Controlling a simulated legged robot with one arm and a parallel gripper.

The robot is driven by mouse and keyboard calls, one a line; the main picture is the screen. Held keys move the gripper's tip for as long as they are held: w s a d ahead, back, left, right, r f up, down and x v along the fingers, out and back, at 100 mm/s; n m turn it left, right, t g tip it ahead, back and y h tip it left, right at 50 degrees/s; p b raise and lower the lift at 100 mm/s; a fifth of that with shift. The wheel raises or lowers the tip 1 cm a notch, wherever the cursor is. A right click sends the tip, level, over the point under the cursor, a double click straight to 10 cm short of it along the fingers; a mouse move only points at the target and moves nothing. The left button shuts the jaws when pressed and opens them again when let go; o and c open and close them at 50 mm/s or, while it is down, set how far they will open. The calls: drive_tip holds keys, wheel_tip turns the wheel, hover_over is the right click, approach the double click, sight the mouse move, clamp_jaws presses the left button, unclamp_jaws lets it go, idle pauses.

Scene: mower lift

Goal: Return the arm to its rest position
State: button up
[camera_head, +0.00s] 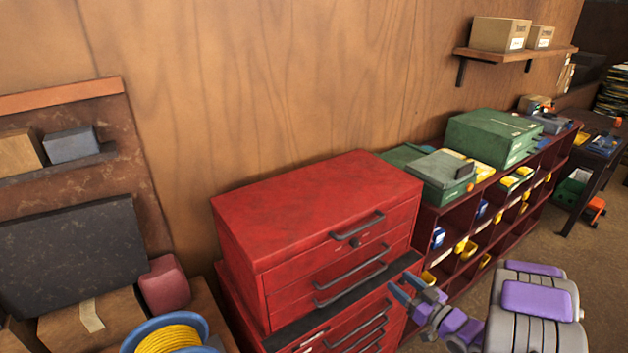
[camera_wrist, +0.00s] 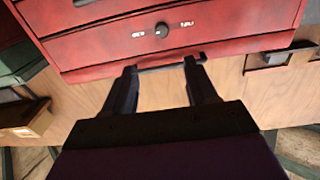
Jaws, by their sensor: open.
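My gripper (camera_head: 405,286) is in front of the right side of the red tool chest (camera_head: 300,215) in the head view. Its jaws are apart and nothing is held. In the wrist view my gripper's two dark fingers (camera_wrist: 162,68) point toward the red chest front (camera_wrist: 95,45), which appears upside down. A dark drawer handle (camera_wrist: 170,65) shows between and behind the fingertips; I cannot tell how far away it is. The chest's drawers look shut. My purple and grey arm parts reach in from the lower right.
A dark red cubby shelf (camera_head: 480,225) with small bins stands right of the chest, green cases (camera_head: 490,137) on top. A wall shelf (camera_head: 515,52) holds boxes. A blue spool (camera_head: 165,333) with yellow cord is at lower left. Brown floor (camera_head: 590,255) is open at right.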

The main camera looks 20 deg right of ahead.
drive_tip(key=w+d+g+h+b, duration=0.3)
drive_tip(key=w+d+g+h, duration=0.1)
drive_tip(key=g+h, duration=0.15)
drive_tip(key=s+a+r+m+g+h+b, duration=0.3)
drive_tip(key=s+r+g+h, duration=0.1)
drive_tip(key=s+h, duration=0.15)
drive_tip(key=s+a+g+y+b, duration=0.2)
drive_tip(key=s+a+g, duration=0.2)
drive_tip(key=s+a, duration=0.9)
drive_tip(key=s+a+g+y+b, duration=0.2)
drive_tip(key=s+a+g, duration=0.3)
drive_tip(key=s+a, duration=0.8)
drive_tip(key=s+b, duration=0.1)
drive_tip(key=s, duration=0.5)
drive_tip(key=shift+a+f+m+y+b, duration=0.25)
drive_tip(key=shift+f+m+y+b, duration=0.05)
drive_tip(key=shift+m+y, duration=0.1)
drive_tip(key=shift+s, duration=0.1)
